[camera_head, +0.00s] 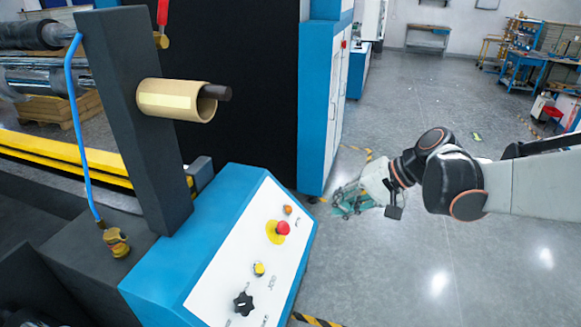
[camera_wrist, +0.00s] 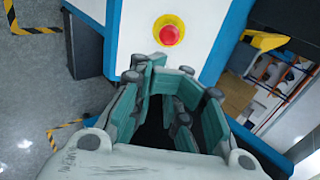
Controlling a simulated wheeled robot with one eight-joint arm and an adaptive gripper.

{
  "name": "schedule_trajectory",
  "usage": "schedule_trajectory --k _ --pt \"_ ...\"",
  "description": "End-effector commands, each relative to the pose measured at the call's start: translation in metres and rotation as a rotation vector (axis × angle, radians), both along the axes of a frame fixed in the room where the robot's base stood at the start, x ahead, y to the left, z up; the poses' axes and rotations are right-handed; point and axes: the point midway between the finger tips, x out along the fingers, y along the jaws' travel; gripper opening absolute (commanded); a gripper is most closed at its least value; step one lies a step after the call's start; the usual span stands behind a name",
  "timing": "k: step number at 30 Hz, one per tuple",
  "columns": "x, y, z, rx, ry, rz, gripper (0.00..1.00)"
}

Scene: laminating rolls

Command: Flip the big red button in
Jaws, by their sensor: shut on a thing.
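The big red button (camera_head: 283,228) sits on a yellow round backing on the white sloped face of the blue control console (camera_head: 225,190). In the wrist view the red button (camera_wrist: 169,34) is just beyond the fingertips, with its yellow ring around it. My gripper (camera_head: 343,203) is to the right of the console in the head view, apart from the button. Its green-padded fingers (camera_wrist: 165,75) are drawn together at the tips in the wrist view. I see no object between them. Fingertip contact with the console cannot be made out.
A dark upright with a cardboard core (camera_head: 178,101) stands at the left. A blue and white cabinet (camera_head: 322,100) stands behind. The floor at right is open.

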Motion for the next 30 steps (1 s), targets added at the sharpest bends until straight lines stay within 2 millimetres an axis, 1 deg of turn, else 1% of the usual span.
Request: schedule_trajectory --k 1,6,19,23,30 --pt "0.005 -0.001 0.006 0.019 0.005 -0.002 0.0" --pt "0.011 -0.001 0.009 0.052 0.016 -0.004 0.0" --pt "0.012 0.001 0.006 0.055 0.016 -0.002 0.0" --pt "0.015 0.01 -0.003 0.055 0.015 -0.002 0.0" --pt "0.027 0.041 -0.034 0.056 0.017 0.0 0.0"
